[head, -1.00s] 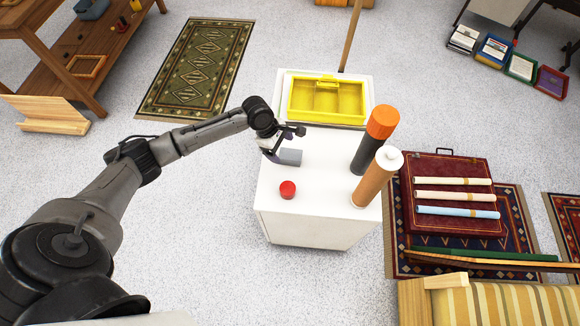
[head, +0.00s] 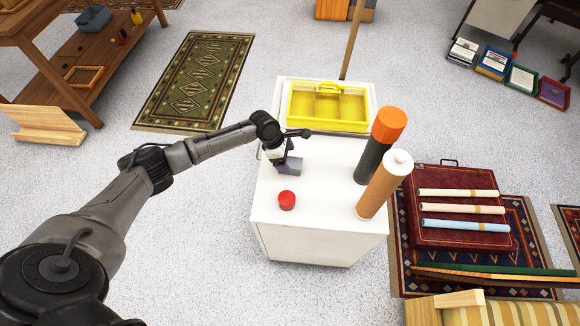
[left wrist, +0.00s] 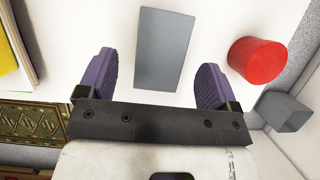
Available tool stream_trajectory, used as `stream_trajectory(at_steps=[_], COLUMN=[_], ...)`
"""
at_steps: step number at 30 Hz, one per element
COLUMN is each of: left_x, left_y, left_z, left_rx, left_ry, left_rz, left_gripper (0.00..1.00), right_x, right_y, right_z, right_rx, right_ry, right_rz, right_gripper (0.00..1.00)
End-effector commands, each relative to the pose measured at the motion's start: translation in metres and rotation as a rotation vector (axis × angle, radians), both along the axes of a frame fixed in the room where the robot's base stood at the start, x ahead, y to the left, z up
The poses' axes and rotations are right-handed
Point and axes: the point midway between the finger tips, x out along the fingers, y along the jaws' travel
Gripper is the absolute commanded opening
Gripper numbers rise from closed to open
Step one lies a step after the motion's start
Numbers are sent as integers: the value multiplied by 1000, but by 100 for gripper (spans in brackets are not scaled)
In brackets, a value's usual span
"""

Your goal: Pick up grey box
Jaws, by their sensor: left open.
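The grey box (head: 290,168) is on the white cart top (head: 325,205), partly hidden by my left gripper (head: 282,162) in the head view. In the left wrist view the grey box (left wrist: 162,48) is a plain slab between the two purple fingers of my left gripper (left wrist: 157,62). The fingers are open, with a gap on either side of the box, and do not touch it. My right gripper is in neither view.
A black tube with an orange cap (head: 375,152) and a brown tube with a white cap (head: 383,188) stand to the right. A yellow tray (head: 327,107) is behind.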

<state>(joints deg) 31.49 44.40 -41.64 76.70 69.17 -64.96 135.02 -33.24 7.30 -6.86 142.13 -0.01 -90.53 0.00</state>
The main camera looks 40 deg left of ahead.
Motion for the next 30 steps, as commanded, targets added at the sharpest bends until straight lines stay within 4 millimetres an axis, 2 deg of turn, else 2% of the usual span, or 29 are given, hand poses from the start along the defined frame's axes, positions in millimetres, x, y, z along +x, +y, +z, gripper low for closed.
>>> stream_trajectory(at_steps=[5,15,23,30], left_x=[1,9,10,10], left_y=[-3,-17,-18,-18], left_z=[-8,-46,-48,-48], left_rx=[0,0,0,0], left_ry=[0,1,0,0], left_rz=[0,0,0,0], left_gripper=[85,85,85,64], right_x=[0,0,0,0], right_y=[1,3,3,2], right_z=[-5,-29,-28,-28], right_rx=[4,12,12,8], right_ry=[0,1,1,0], right_rz=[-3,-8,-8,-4], right_gripper=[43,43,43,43])
